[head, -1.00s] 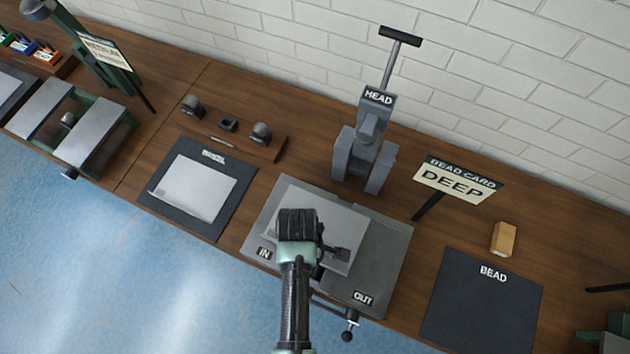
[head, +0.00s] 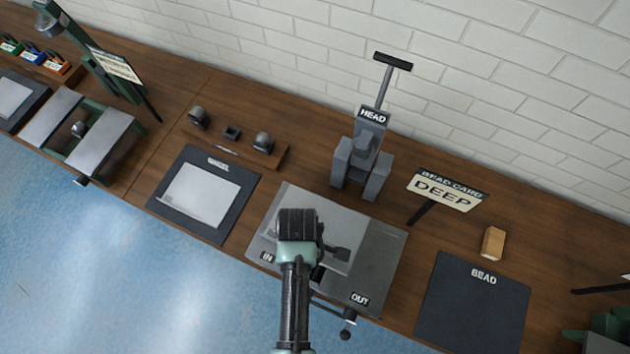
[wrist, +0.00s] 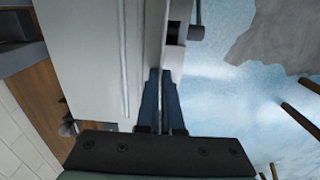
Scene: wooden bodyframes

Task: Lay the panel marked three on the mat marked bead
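A pale grey sheet panel (head: 345,226) lies on the bed of the bead machine, reaching from the side marked IN. No number can be read on it. My gripper (wrist: 162,103) is down at this panel, and in the head view my wrist hides its fingertips and part of the sheet. In the wrist view the two blue fingers are close together at a pale sheet edge, with the grey panel face (wrist: 85,50) to their left. Whether they pinch the edge is unclear. The dark mat marked BEAD (head: 473,310) is bare, at the right.
The machine's grey bed (head: 378,262) has a crank (head: 346,325) at its front. The upright HEAD tool (head: 365,150) stands behind. A DEEP card (head: 446,190) and wooden block (head: 493,243) stand near the BEAD mat. Another panel (head: 201,196) lies on a left mat (head: 237,205).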

